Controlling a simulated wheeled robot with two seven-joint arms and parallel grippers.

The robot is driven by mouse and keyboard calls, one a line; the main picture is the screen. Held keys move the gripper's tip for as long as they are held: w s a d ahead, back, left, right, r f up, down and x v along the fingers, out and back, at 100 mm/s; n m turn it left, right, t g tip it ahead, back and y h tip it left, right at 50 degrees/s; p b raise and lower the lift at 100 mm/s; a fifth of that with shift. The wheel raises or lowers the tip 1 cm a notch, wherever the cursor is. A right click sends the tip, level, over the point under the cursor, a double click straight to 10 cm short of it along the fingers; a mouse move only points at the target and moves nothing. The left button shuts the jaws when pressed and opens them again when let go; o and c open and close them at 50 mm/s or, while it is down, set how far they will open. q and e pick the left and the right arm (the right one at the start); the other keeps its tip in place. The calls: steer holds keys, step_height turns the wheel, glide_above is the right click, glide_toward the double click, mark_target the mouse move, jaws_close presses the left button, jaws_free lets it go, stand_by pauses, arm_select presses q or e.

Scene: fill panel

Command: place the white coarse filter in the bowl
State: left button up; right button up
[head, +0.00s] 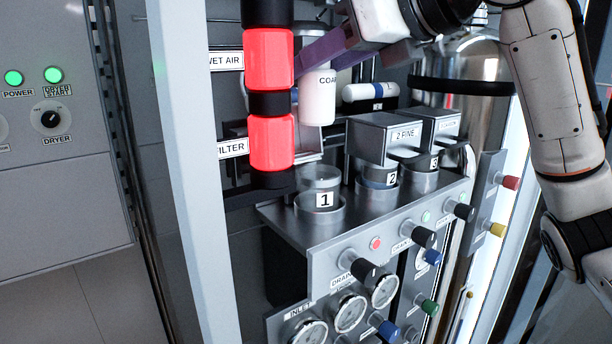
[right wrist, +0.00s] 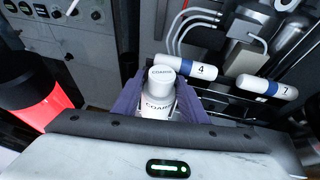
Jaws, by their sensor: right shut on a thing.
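The white coarse filter (head: 318,97), a cylinder marked COARSE, hangs upright in the head view. My right gripper (head: 320,50), with purple fingers, is shut on its upper part. In the right wrist view the filter (right wrist: 160,100) sits between the two purple fingers. Below it in the head view stands the grey bowl marked 1 (head: 321,204), in a round holder on the panel's ledge. The filter is above the bowl and apart from it; I cannot judge the depth between them. The inside of the bowl is not clear. My left gripper is not in view.
A red-and-black column (head: 270,145) stands close left of the filter. Housing Z FINE (head: 385,138) and bowls 2 (head: 379,180) and 3 (head: 424,172) are to the right. Capsule 4 (right wrist: 186,69) lies behind the filter. Knobs and gauges (head: 350,312) project below the ledge.

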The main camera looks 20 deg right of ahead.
steer(key=f, duration=0.2)
steer(key=s+f, duration=0.1)
steer(key=f, duration=0.2)
step_height(320, 180, down, 4)
steer(key=shift+w+f, duration=0.1)
steer(key=shift+f, duration=0.05)
steer(key=o, duration=1.1)
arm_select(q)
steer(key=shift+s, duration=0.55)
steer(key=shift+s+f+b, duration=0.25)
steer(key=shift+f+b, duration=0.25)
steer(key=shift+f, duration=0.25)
arm_select(e)
glide_toward(321, 124)
steer(key=shift+s+d+f, duration=0.25)
steer(key=shift+d+f, duration=0.25)
steer(key=shift+d, duration=0.1)
